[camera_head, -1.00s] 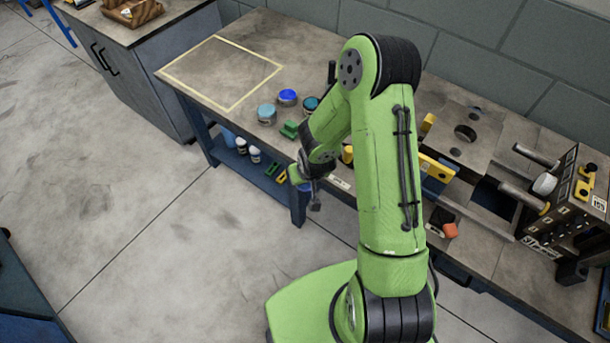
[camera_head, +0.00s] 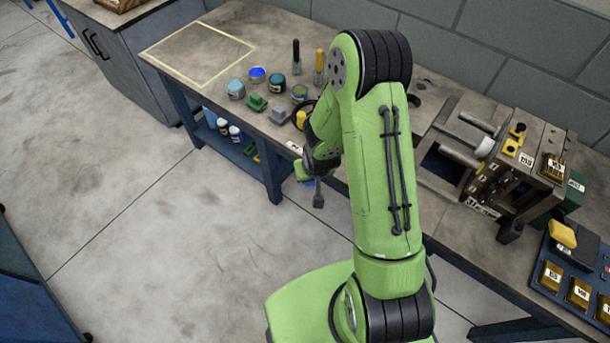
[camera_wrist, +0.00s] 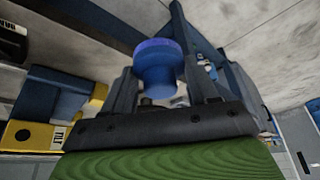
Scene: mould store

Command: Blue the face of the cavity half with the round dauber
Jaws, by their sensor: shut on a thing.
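My gripper (camera_wrist: 165,90) is shut on a blue round-headed piece (camera_wrist: 158,62), which looks like the round dauber; its broad disc end faces away from the palm. In the head view my gripper (camera_head: 312,182) hangs in front of the bench's front edge, and only a speck of blue shows there. A steel plate with round holes (camera_head: 432,92), possibly the cavity half, lies on the bench behind my arm and is mostly hidden. To its right stands a steel mould block (camera_head: 522,165) with thick pins pointing left. I cannot tell for sure which is the cavity half.
A taped rectangle (camera_head: 200,55) on the bench is empty. A blue tray (camera_head: 570,270) with labelled yellow blocks is at right. Floor at left is clear.

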